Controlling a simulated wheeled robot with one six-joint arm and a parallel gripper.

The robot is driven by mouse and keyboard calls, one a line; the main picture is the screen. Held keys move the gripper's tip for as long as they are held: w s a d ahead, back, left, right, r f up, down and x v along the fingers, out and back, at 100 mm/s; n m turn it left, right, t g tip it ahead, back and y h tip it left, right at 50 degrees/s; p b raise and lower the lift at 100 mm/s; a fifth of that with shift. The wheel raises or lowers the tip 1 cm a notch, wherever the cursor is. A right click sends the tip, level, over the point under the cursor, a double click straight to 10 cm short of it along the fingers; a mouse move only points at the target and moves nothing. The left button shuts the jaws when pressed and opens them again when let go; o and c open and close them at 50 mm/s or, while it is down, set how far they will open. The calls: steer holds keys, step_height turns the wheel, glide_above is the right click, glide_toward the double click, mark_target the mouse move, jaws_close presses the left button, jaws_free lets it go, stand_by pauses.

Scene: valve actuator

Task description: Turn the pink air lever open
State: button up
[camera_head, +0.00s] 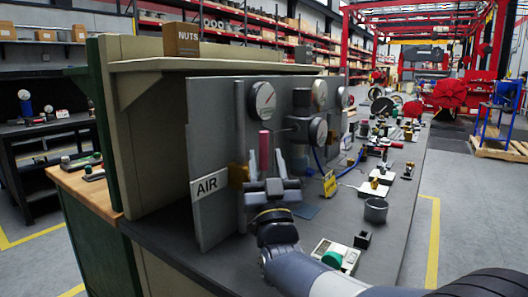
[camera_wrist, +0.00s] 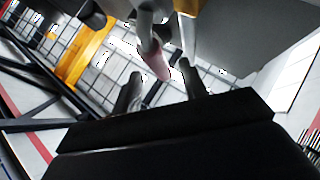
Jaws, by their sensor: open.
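The pink air lever (camera_head: 265,147) points upright in front of the grey panel in the head view. In the wrist view the pink lever (camera_wrist: 156,64) shows as a rounded end pointing down toward the gap between my fingers. My gripper (camera_head: 266,160) is open, with its two pale fingers raised on either side of the lever as seen from the head. The wrist view also shows my gripper (camera_wrist: 161,77) with its dark fingers apart. I cannot tell whether either finger touches the lever. The lever's lower part is partly hidden behind my gripper in the head view.
The panel (camera_head: 216,130) carries an AIR sign (camera_head: 209,185) and several gauges, one a white dial (camera_head: 263,96) just above the lever. A yellow tag (camera_head: 330,184), a grey cup (camera_head: 375,210) and a box with a green knob (camera_head: 335,257) stand to the right on the bench.

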mark_target(267, 144)
steer(key=a+v, duration=0.1)
steer(key=v, duration=0.5)
steer(key=shift+s+d+f+b, duration=0.25)
steer(key=shift+s+d+b, duration=0.1)
steer(key=shift+d, duration=0.15)
steer(key=shift+w+r, duration=0.1)
steer(key=shift+w, duration=0.05)
steer(key=p+x, duration=0.1)
steer(key=x, duration=0.9)
steer(key=shift+w+r+p, duration=0.2)
steer(key=shift+w+p, duration=0.1)
steer(key=shift+p, duration=0.05)
steer(key=shift+w+r, duration=0.15)
steer(key=shift+d+r+m+g+h+p, duration=0.1)
steer(key=shift+m+g+h+p, duration=0.3)
steer(key=shift+p, duration=0.75)
steer(key=p, duration=0.1)
steer(key=m+h+p, duration=0.1)
steer(key=p, duration=0.1)
steer(key=shift+w+d+m+h, duration=0.25)
steer(key=shift+w+m+h, duration=0.05)
steer(key=shift+w, duration=0.05)
steer(key=shift+p, duration=0.3)
